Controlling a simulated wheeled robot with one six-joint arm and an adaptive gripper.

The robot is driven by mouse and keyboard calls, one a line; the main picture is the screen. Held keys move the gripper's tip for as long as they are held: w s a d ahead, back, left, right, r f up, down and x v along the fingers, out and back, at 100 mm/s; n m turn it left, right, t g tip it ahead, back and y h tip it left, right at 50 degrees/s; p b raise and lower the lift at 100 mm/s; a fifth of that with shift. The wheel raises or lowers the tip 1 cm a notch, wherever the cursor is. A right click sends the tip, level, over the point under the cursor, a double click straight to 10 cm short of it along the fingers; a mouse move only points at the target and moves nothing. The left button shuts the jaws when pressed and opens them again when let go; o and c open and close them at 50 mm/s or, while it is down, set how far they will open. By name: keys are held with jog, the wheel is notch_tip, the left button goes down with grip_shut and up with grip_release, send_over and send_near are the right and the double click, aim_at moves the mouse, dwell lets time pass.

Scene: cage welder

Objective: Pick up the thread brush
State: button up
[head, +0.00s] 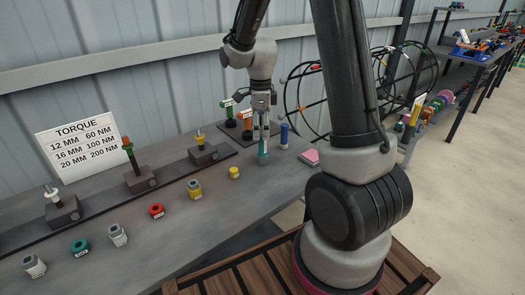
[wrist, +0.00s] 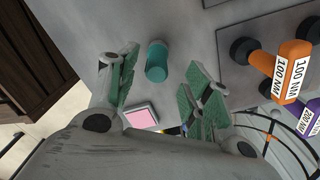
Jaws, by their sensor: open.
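A teal upright cylinder (head: 263,158) stands on the grey bench directly below my gripper; it also shows in the wrist view (wrist: 157,62), in the gap between the fingers. It may be the thread brush, but no bristles or label can be made out. My gripper (head: 262,132) points down with its fingers spread and nothing between the tips. In the wrist view my gripper (wrist: 163,85) shows green pads either side of the teal cylinder, with no clear contact. A blue cylinder (head: 284,136) stands just right of it.
A pink-topped pad (head: 310,157) lies to the right. Torque tools, including an orange one (head: 247,121), stand on a dark plate behind. A yellow nut (head: 234,172) and a red ring (head: 157,210) sit along the bench's left part. A wire cage (head: 300,95) stands behind.

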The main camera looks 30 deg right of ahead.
aim_at(263, 142)
jog(key=f, duration=0.5)
jog(key=shift+s+d+f, duration=0.2)
jog(key=shift+s, duration=0.05)
grip_shut()
